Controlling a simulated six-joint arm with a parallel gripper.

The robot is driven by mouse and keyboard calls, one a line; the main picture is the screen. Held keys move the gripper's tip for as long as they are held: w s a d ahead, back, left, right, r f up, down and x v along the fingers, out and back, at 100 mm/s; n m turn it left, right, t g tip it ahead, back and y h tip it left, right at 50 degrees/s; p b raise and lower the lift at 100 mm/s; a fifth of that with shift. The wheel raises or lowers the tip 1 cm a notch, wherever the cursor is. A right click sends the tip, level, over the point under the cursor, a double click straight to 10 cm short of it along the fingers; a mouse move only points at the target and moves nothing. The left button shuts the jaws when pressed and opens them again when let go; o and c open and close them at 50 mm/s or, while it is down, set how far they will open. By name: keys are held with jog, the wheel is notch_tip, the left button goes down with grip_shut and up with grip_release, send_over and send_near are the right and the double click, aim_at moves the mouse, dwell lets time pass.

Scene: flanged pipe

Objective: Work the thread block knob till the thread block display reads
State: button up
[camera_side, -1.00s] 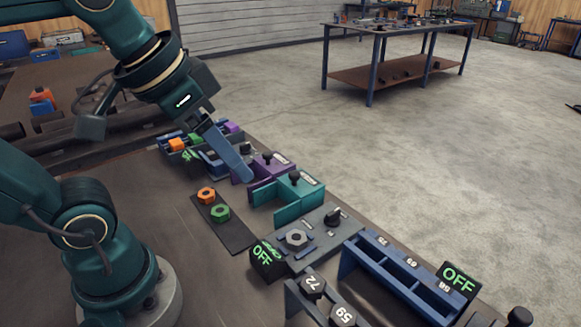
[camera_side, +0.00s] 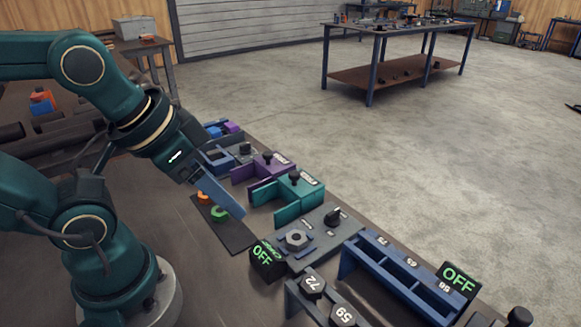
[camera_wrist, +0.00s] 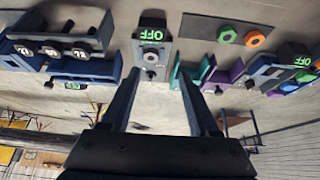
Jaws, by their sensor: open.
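The thread block (camera_side: 318,247) is a grey plate on the bench with a hex nut (camera_side: 296,239) on it. Its black knob (camera_side: 333,216) stands at the far right end. Its black display (camera_side: 267,261) at the near left end reads OFF in green. In the wrist view the block (camera_wrist: 141,50) lies ahead, with the display (camera_wrist: 152,20) at the top and the knob (camera_wrist: 150,74) nearest me. My gripper (camera_wrist: 156,82) is open and empty, its fingers to either side of the knob in that picture. In the side view my gripper (camera_side: 239,212) is left of the block, apart from it.
A dark strip (camera_side: 232,238) holds a green nut (camera_side: 219,212) and an orange nut (camera_side: 203,198). Teal (camera_side: 287,209) and purple (camera_side: 250,171) fixtures stand behind the block. A blue rack (camera_side: 395,275) with another OFF display (camera_side: 458,280) and numbered knobs (camera_side: 313,284) are near the front.

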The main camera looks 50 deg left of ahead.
jog(key=shift+c, duration=1.3)
jog(key=w+r, duration=0.5)
jog(key=g, duration=0.6)
send_over(331, 213)
notch_tip(331, 213, down, 12)
jog(key=shift+f, duration=2.7)
